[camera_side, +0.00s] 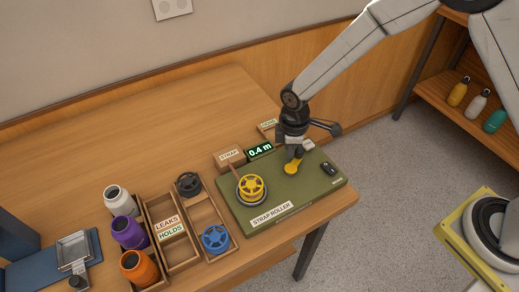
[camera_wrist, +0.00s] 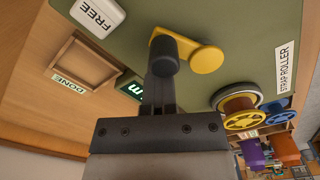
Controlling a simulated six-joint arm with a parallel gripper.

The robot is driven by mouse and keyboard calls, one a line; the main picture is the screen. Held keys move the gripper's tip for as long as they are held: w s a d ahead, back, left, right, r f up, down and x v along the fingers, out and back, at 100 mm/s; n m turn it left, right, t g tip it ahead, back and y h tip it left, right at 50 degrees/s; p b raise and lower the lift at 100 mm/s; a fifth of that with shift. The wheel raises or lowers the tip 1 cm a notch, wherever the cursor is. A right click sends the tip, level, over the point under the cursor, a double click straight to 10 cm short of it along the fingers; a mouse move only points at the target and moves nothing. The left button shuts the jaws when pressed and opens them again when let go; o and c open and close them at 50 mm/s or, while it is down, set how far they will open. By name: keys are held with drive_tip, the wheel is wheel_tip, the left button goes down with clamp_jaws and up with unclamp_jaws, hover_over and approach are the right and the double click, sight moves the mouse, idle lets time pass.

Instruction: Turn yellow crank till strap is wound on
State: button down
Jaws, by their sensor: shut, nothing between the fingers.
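The olive strap roller board (camera_side: 325,182) lies on the table. Its yellow crank (camera_side: 291,168) also shows in the wrist view (camera_wrist: 206,59). My gripper (camera_side: 296,155) is shut and empty, pointing down at the crank. In the wrist view a dark rounded piece (camera_wrist: 165,54) stands at one end of the crank, in line with my fingers; I cannot tell whether they touch. A yellow spool (camera_side: 252,187) sits on the board's left part, with a brown strap running to it from the box labelled STRAP (camera_side: 231,156). The green display (camera_side: 260,150) reads 0.4 m.
A wooden tray marked DONE (camera_wrist: 91,62) and a white FREE block (camera_wrist: 98,14) lie near the board. A divided wooden crate (camera_side: 183,268), a blue spool (camera_side: 215,239), a dark spool (camera_side: 188,184) and several bottles stand to the left. The back-left table is clear.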

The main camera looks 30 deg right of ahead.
sight(305, 181)
drive_tip(key=shift+s+d, duration=0.8)
drive_tip(key=shift+s, duration=0.1)
drive_tip(key=shift+s+d, duration=0.25)
drive_tip(key=shift+s, duration=0.7)
drive_tip(key=shift+s+a, duration=0.15)
drive_tip(key=shift+s, duration=0.4)
drive_tip(key=shift+s+a, duration=0.15)
drive_tip(key=shift+s, duration=0.4)
drive_tip(key=shift+s+a, duration=0.75)
drive_tip(key=shift+a, duration=0.15)
